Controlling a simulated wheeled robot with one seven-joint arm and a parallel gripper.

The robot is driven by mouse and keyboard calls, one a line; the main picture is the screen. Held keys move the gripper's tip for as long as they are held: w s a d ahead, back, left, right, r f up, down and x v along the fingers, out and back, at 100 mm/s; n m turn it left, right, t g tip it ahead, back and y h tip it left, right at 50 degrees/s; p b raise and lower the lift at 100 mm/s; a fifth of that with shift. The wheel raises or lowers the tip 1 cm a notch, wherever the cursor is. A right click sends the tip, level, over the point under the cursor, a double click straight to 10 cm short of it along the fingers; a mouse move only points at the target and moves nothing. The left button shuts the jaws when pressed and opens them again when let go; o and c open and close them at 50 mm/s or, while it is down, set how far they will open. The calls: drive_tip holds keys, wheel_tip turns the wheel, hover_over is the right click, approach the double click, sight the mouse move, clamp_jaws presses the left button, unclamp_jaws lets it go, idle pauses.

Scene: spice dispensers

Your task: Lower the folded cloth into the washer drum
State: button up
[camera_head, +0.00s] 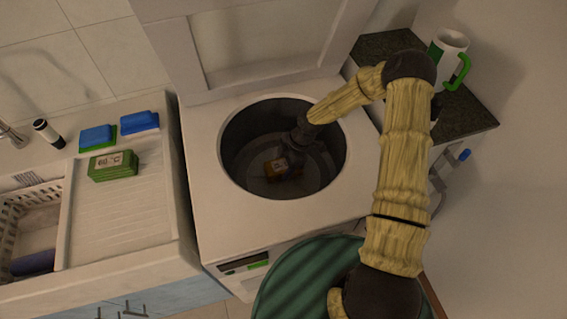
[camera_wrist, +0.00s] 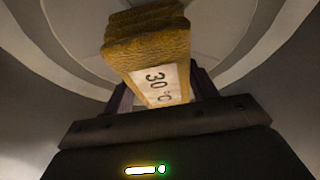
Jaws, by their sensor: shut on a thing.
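The folded cloth (camera_head: 284,166) is orange-brown with a white label and is inside the washer drum (camera_head: 254,124), below the level of its rim. In the wrist view the cloth (camera_wrist: 152,40) is a layered mustard block, and its label reads "30 °C". My gripper (camera_head: 287,150) reaches down through the drum opening and is shut on the cloth; it also shows in the wrist view (camera_wrist: 160,98), with a dark finger on each side of the cloth. The drum's pale curved walls surround the cloth there. I cannot tell whether the cloth touches the drum floor.
The washer's lid (camera_head: 270,40) stands open behind the drum. A white and green mug (camera_head: 449,58) stands on the dark counter at right.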

drive_tip(key=shift+f+b, duration=0.35)
drive_tip(key=shift+f, duration=0.5)
drive_tip(key=o, duration=1.2)
drive_tip(key=shift+r, duration=0.1)
drive_tip(key=v, duration=1.7)
drive_tip(key=shift+w+d, duration=0.1)
drive_tip(key=shift+r, duration=0.1)
